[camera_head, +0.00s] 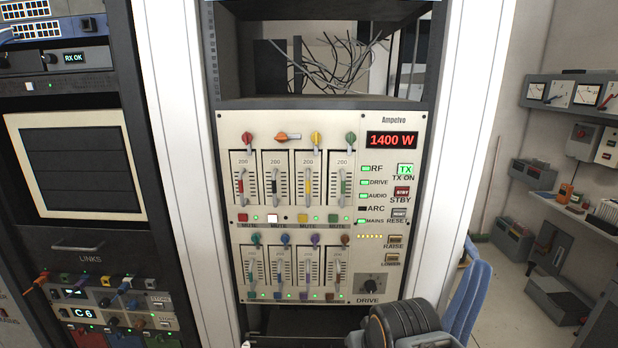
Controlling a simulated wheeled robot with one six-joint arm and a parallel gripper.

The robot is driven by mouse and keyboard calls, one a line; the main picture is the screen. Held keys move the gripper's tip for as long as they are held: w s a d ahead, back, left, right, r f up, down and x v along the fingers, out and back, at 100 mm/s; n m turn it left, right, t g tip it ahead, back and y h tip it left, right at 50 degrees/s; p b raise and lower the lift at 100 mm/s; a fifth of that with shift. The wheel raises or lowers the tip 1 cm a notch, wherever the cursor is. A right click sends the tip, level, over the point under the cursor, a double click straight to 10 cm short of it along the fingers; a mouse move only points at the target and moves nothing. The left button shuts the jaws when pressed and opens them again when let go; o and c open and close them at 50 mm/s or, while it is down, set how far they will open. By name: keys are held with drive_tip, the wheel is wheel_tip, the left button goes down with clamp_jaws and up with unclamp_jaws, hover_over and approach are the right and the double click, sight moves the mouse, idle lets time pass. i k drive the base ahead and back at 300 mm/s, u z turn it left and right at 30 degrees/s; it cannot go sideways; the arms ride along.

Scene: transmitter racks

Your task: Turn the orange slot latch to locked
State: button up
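The orange slot latch (283,137) is on the upper row of the Ampelvo panel (395,145), second from the left. Its lever lies horizontal, pointing right. The red latch (247,138), yellow latch (316,138) and green latch (350,138) beside it have levers pointing down. Below the orange latch is a module (276,178) marked 200 with a black slider. My gripper's fingers are not in view. A dark ribbed rounded part, which seems to be my arm, shows at the bottom edge, right of centre, below the panel.
A lower row of modules (280,267) has smaller latches. Status lights and a 1400 W display (391,140) are on the right. Loose cables (345,60) hang in the open bay above. A blue chair back (467,305) stands at lower right. The panel front is unobstructed.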

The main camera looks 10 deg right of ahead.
sight(281, 137)
drive_tip(key=u, duration=0.65)
drive_tip(key=k, duration=1.05)
drive_tip(key=u, duration=1.55)
drive_tip(key=i, duration=1.2)
drive_tip(key=z, duration=0.9)
drive_tip(key=i, duration=0.8)
drive_tip(key=z, duration=1.15)
drive_tip(key=i, duration=0.25)
drive_tip(key=z, duration=0.25)
